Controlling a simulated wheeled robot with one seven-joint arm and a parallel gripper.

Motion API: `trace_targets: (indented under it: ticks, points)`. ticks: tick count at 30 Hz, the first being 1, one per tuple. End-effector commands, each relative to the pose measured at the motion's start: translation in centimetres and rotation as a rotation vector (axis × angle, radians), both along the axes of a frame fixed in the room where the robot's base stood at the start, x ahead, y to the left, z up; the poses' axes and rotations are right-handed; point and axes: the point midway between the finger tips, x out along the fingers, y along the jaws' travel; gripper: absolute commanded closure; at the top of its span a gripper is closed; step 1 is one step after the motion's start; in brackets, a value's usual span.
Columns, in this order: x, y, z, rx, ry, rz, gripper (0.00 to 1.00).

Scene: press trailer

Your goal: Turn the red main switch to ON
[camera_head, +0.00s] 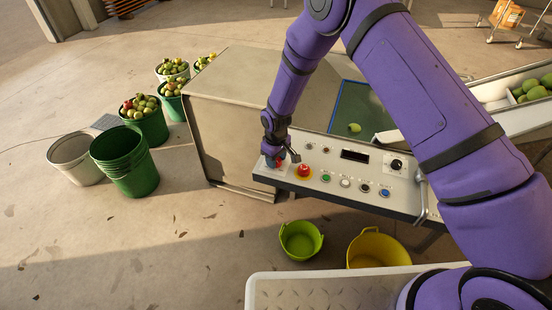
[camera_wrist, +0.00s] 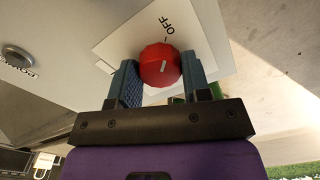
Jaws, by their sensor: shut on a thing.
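The red main switch (camera_wrist: 160,66) is a round knob on a pale plate (camera_wrist: 117,38) marked OFF. In the wrist view a light pointer line shows on its face, slanting towards the OFF mark. My gripper (camera_wrist: 162,82) has one finger on each side of the knob and is shut on it. In the head view my gripper (camera_head: 274,160) is at the left end of the control panel (camera_head: 341,199), with only a bit of the red switch (camera_head: 279,162) showing. An ON mark is not visible.
Several buttons, a dark display (camera_head: 355,155) and a black knob (camera_head: 397,164) follow along the panel. Green (camera_head: 301,240) and yellow (camera_head: 377,248) buckets stand on the floor in front.

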Motion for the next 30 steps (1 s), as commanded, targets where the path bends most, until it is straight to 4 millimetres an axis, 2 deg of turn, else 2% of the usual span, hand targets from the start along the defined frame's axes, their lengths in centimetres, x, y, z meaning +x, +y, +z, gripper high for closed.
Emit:
trace_targets:
  ticks: [11,30]
  points:
    - [0.01,0.02,0.04,-0.001,-0.001,-0.161,0.80]
    - [0.01,0.06,0.05,0.000,-0.001,-0.758,0.80]
